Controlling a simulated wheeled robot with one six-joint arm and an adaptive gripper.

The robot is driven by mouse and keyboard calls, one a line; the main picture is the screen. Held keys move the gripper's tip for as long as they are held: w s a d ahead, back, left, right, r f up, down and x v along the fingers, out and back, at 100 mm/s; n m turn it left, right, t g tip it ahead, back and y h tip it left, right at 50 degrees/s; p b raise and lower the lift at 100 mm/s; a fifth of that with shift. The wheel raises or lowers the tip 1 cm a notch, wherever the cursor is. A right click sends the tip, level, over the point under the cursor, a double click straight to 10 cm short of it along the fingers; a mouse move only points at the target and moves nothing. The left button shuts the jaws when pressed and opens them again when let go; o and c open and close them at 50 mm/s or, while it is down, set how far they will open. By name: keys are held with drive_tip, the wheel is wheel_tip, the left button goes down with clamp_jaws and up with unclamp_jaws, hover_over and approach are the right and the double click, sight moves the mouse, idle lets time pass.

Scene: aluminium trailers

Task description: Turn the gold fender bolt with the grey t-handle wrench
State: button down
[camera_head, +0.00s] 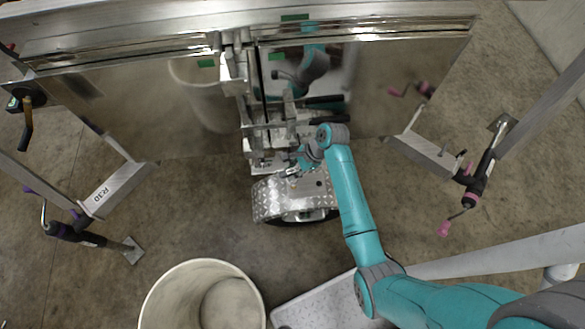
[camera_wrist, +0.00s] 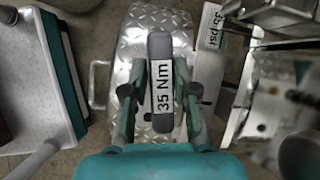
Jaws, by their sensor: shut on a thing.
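The grey t-handle wrench (camera_wrist: 160,62) shows its handle bar from above in the wrist view, with a white "35 Nm" label. My gripper (camera_wrist: 159,95) has a finger on each side of this bar and is shut on it. In the head view my gripper (camera_head: 295,162) is just above the diamond-plate fender (camera_head: 268,200) over the wheel. The fender (camera_wrist: 133,50) also lies under the wrench in the wrist view. The wrench's shaft and lower end are hidden. I cannot make out the gold fender bolt in either view.
Metal trailer fittings (camera_head: 258,135) with dark handles stand close behind my gripper. The silver trailer wall (camera_head: 150,100) is behind them. A white bucket (camera_head: 160,300) stands at the front, beside a light step (camera_head: 320,305). Jack stands (camera_head: 475,180) with cranks flank both sides.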

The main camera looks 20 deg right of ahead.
drive_tip(key=shift+f, duration=1.8)
drive_tip(key=m+t, duration=0.1)
drive_tip(key=m, duration=0.3)
drive_tip(key=shift+f+t+h, duration=0.1)
drive_tip(key=shift+t+h, duration=0.3)
drive_tip(key=m+t+h, duration=0.1)
drive_tip(key=m, duration=0.1)
drive_tip(key=shift+w+m, duration=0.1)
drive_tip(key=shift+m, duration=0.2)
drive_tip(key=m+t+h, duration=0.1)
drive_tip(key=m+h, duration=0.1)
drive_tip(key=m, duration=0.2)
drive_tip(key=shift+w, duration=0.15)
drive_tip(key=m+h, duration=0.1)
drive_tip(key=m, duration=0.3)
drive_tip(key=shift+d+t+h, duration=0.1)
drive_tip(key=shift+t+h, duration=0.2)
drive_tip(key=shift+h, duration=0.1)
